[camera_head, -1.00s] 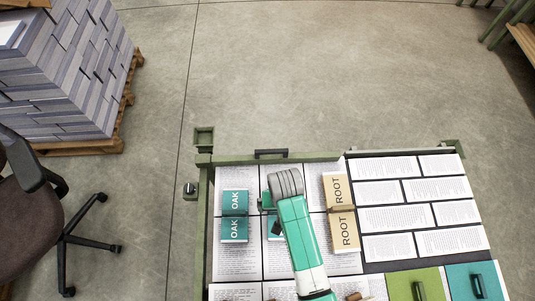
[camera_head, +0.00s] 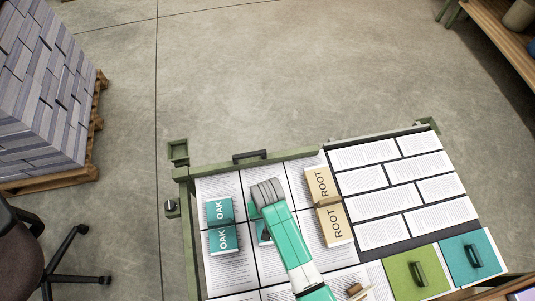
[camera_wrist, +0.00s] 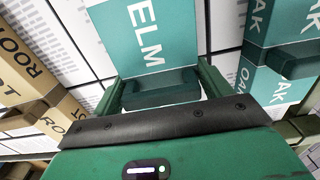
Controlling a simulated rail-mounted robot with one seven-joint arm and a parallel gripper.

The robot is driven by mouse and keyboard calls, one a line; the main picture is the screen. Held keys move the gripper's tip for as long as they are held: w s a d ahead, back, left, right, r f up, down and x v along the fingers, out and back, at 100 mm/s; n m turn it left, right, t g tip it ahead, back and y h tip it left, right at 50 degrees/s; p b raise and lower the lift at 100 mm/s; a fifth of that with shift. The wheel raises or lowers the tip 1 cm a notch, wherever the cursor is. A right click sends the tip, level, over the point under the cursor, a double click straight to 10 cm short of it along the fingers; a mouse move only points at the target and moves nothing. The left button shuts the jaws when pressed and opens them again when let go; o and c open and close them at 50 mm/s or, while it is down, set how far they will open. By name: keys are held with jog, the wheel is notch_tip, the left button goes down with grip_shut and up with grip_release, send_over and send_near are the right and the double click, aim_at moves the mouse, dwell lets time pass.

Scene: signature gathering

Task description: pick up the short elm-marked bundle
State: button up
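The teal bundle marked ELM (camera_wrist: 145,38) lies in the wrist view straight ahead of my gripper, with a raised teal grip bar (camera_wrist: 160,92) along its near edge. My gripper (camera_wrist: 160,85) is open, one finger on each side of that bar; I see no clear contact. In the head view only a sliver of the ELM bundle (camera_head: 262,232) shows beside my arm, which hides the rest and my fingertips. I see no other elm marking, so its length cannot be compared.
Two teal OAK bundles (camera_head: 222,238) lie left of my arm in the head view. Two tan ROOT bundles (camera_head: 333,222) lie to its right. Printed sheets cover the green-railed table (camera_head: 300,153). Green (camera_head: 412,275) and teal (camera_head: 470,258) handled blocks sit at the near right.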

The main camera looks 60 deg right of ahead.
jog(key=c, duration=0.4)
jog(key=shift+o, duration=0.2)
notch_tip(320, 180, up, 10)
jog(key=p, duration=0.3)
